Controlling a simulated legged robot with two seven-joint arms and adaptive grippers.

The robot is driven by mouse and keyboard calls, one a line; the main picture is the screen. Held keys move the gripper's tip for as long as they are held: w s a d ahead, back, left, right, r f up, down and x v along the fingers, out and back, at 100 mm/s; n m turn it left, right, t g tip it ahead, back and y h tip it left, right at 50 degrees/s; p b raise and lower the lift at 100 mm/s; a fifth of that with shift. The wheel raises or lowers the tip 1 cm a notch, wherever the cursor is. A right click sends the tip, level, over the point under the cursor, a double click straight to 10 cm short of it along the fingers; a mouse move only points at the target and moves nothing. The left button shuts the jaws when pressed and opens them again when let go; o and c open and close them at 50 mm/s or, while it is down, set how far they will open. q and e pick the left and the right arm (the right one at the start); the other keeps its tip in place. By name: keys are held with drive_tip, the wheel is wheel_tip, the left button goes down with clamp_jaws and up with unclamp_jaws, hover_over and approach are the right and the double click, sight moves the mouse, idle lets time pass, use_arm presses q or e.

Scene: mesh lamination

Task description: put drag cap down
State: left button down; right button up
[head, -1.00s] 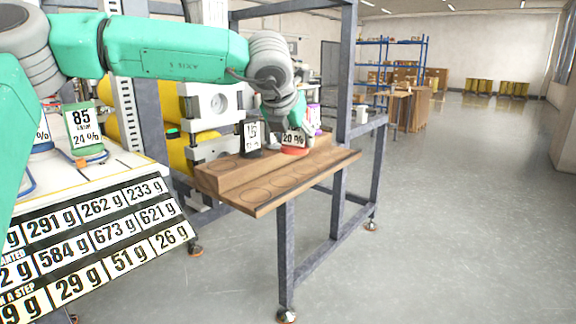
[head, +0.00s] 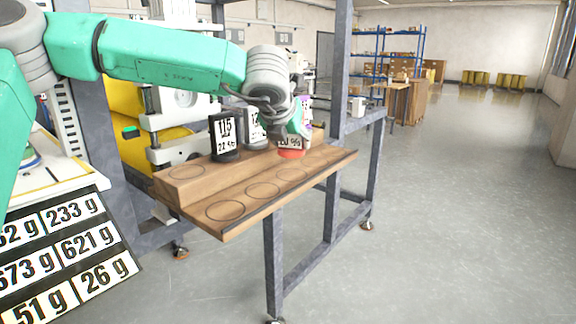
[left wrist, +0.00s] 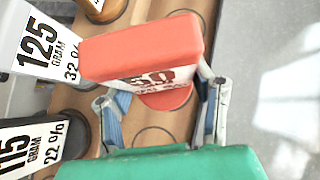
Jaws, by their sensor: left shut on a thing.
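The drag cap (head: 290,153) is red, with a white label and a round base. My left gripper (head: 296,127) is shut on it over the two-step wooden rack (head: 176,190). In the left wrist view the drag cap's red top (left wrist: 140,45) fills the middle. The fingers of my left gripper (left wrist: 163,108) stand on both sides of its lower part. Its round red base is over the wood, near ringed spots; I cannot tell whether it touches. My arm hides part of it in the head view. My right gripper is not in view.
A black 115 gram block (head: 225,138) and a grey 125 gram block (head: 255,128) stand on the upper step, with a purple one (head: 306,108) behind. Empty ringed spots line the lower step's near end. A weight chart (head: 60,255) is at lower left.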

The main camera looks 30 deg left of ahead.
sight(289, 157)
use_arm(q)
wheel_tip(289, 157, down, 5)
drive_tip(key=shift+w+r+b, duration=0.1)
drive_tip(key=shift+r+b, duration=0.1)
drive_tip(key=shift+b, duration=0.5)
drive_tip(key=shift+f, duration=0.25)
drive_tip(key=c, duration=0.7)
unclamp_jaws()
drive_tip(key=shift+r, duration=0.1)
drive_tip(key=shift+s+d+r, duration=0.1)
drive_tip(key=shift+s+r, duration=0.15)
drive_tip(key=p+v, duration=0.2)
drive_tip(key=v, duration=0.9)
